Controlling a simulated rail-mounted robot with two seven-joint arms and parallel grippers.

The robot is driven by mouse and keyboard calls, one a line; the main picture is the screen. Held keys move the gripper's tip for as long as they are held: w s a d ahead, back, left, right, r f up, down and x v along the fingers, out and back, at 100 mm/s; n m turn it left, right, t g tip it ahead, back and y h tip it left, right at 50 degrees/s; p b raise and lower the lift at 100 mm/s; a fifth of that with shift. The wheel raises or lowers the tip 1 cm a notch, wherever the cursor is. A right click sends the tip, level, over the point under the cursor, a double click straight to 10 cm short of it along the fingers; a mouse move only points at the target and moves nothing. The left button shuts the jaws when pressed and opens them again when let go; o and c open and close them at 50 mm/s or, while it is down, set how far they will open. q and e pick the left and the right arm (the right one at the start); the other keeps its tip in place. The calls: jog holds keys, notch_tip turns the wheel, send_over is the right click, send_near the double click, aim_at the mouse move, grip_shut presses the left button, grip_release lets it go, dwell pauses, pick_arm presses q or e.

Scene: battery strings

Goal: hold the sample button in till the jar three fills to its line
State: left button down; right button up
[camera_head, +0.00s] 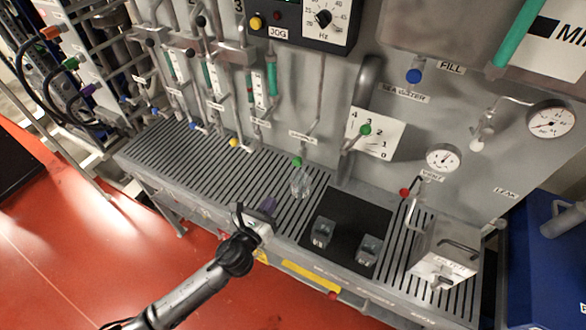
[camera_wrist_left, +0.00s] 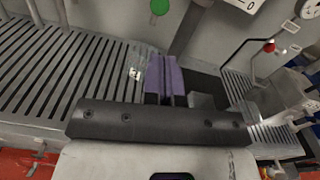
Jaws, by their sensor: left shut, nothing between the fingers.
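A green round button (camera_head: 297,161) sits at the foot of a thin pipe on the panel, below a small label too blurred to read surely. Two more jars (camera_head: 322,233) (camera_head: 368,250) stand on a black mat. My left gripper (camera_head: 266,206), with purple fingers (camera_wrist_left: 165,80), is shut and empty, low over the bench's front, apart from the button and jar. My right gripper is not in view.
The slatted bench (camera_head: 190,152) is mostly clear to the left. A green-knobbed lever (camera_head: 365,129) stands before a numbered dial plate (camera_head: 381,140). A red-knobbed valve (camera_head: 404,193) and a metal box (camera_head: 440,262) are at the right.

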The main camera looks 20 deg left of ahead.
aim_at(296, 164)
pick_arm(q)
jog(key=shift+m, duration=0.8)
jog(key=w, duration=0.4)
jog(key=w+d, duration=0.1)
jog(key=w, duration=0.8)
jog(key=shift+d, duration=0.3)
jog(key=shift+w, duration=0.45)
jog(key=shift+w+d+b, duration=0.1)
jog(key=shift+w+b, duration=0.5)
jog(key=shift+w, duration=0.2)
jog(key=shift+f, duration=0.1)
jog(key=shift+s+f, duration=0.1)
jog(key=shift+f, duration=0.05)
dwell(4.1)
